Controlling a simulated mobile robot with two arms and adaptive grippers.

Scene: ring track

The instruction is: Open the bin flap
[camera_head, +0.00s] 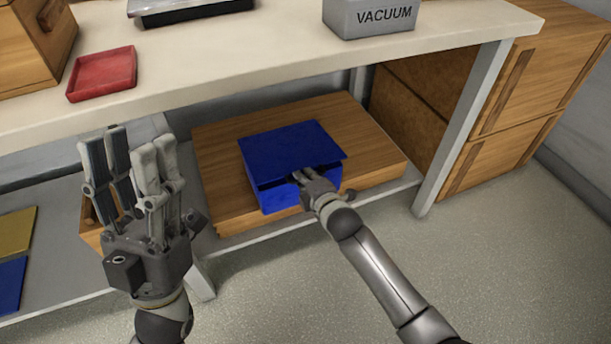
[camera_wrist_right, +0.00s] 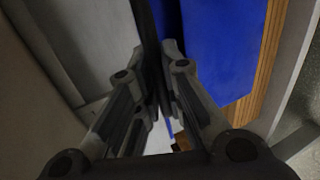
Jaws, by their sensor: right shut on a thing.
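The blue bin (camera_head: 281,192) sits on a wooden board on the lower shelf. Its blue flap (camera_head: 290,147) lies over the top, with a dark gap under its front edge. My right gripper (camera_head: 304,174) is at that front edge, its fingers partly hidden by the flap. In the right wrist view the gripper (camera_wrist_right: 165,60) is closed on the flap's thin edge, with a blue face of the bin (camera_wrist_right: 220,50) beside it. My left gripper (camera_head: 130,140) points up, open and empty, left of the bin and in front of the table.
The wooden board (camera_head: 225,160) stands under the white table (camera_head: 270,55), whose leg (camera_head: 462,130) is right of the bin. A red tray (camera_head: 103,73) and a grey VACUUM box (camera_head: 370,17) are on the tabletop. Wooden drawers (camera_head: 510,110) stand at the right. Floor in front is clear.

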